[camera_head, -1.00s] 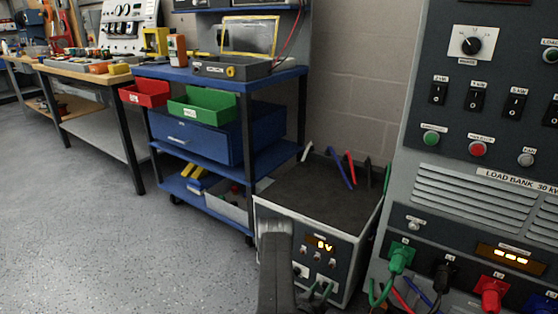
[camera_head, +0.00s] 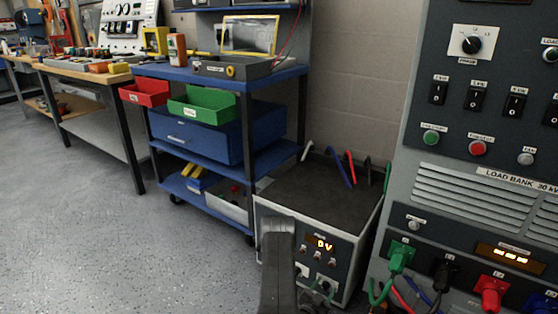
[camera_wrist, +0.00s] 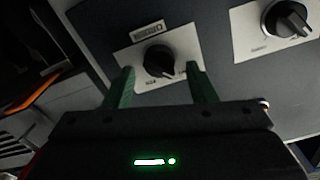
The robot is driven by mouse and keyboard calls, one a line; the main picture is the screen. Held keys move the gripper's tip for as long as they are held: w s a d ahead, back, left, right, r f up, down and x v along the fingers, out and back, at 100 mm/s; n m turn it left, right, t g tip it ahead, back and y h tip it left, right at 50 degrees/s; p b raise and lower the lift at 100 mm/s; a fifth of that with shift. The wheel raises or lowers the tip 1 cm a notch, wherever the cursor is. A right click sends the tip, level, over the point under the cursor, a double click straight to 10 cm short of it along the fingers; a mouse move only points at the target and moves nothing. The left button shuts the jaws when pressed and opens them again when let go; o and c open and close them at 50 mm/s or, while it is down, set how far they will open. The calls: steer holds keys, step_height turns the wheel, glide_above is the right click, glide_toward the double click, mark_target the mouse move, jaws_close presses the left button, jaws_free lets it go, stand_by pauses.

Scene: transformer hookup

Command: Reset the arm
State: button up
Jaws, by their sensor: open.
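My gripper (camera_wrist: 161,88) shows in the wrist view, with two green fingers spread apart and nothing between them. Beyond the fingertips is a black rotary knob (camera_wrist: 160,61) on a pale plate. The knob lies in line with the gap between the fingers. I cannot tell how far it is from the fingertips. A second black knob (camera_wrist: 288,18) sits on its own plate at the upper right. In the head view, part of my arm rises at the bottom centre, and the gripper itself does not show there.
A grey transformer box (camera_head: 318,188) with a lit display stands on the floor right of my arm. The load bank (camera_head: 480,140) with plugged cables stands at the right. A blue cart (camera_head: 275,82) with red and green bins is behind. Open floor (camera_head: 90,240) lies left.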

steer(key=shift+s+d+f+m, duration=0.1)
steer(key=shift+d+m, duration=0.05)
steer(key=shift+m, duration=1.75)
